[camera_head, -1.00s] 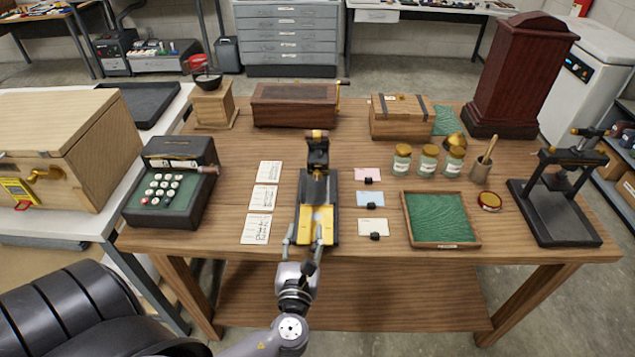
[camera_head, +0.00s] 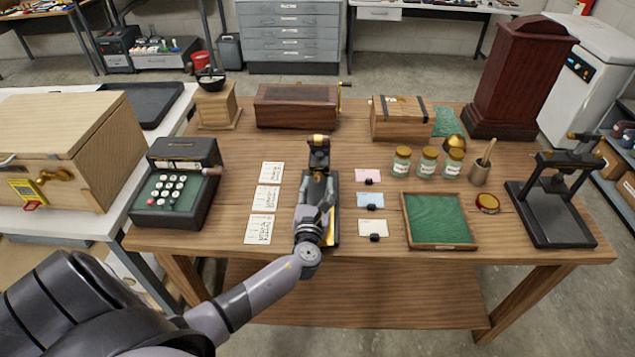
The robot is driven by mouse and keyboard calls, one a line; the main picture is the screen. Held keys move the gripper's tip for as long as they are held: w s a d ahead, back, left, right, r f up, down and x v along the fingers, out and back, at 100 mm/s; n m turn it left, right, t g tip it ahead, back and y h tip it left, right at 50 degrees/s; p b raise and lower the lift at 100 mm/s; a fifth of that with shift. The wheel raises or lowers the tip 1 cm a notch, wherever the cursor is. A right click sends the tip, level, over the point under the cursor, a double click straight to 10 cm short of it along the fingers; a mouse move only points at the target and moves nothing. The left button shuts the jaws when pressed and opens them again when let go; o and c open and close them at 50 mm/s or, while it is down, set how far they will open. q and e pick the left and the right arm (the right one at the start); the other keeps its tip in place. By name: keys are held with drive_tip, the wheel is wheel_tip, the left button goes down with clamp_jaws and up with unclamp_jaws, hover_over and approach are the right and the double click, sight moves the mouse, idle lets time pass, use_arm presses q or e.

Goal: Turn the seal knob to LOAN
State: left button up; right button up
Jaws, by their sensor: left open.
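A small black press with a brass top (camera_head: 319,143) stands upright at the middle of the table, on a dark base with a yellow plate (camera_head: 333,238). My left gripper (camera_head: 318,183) is open over the base, its fingers pointing at the press's post. It hides much of the base and plate. I cannot tell whether the fingers touch the press. I cannot make out a seal knob or the word LOAN on it. My right gripper is not in view.
White printed cards (camera_head: 265,198) lie left of the press, coloured cards (camera_head: 370,199) right. A green-lined tray (camera_head: 438,218) and a black screw press (camera_head: 552,200) stand further right. A keyed register (camera_head: 176,183) and a wooden crate with a brass handle (camera_head: 100,150) are left.

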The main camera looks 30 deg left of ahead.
use_arm(q)
drive_tip(key=shift+w+a, duration=0.3)
drive_tip(key=shift+w, duration=0.3)
drive_tip(key=shift+c, duration=0.2)
clamp_jaws()
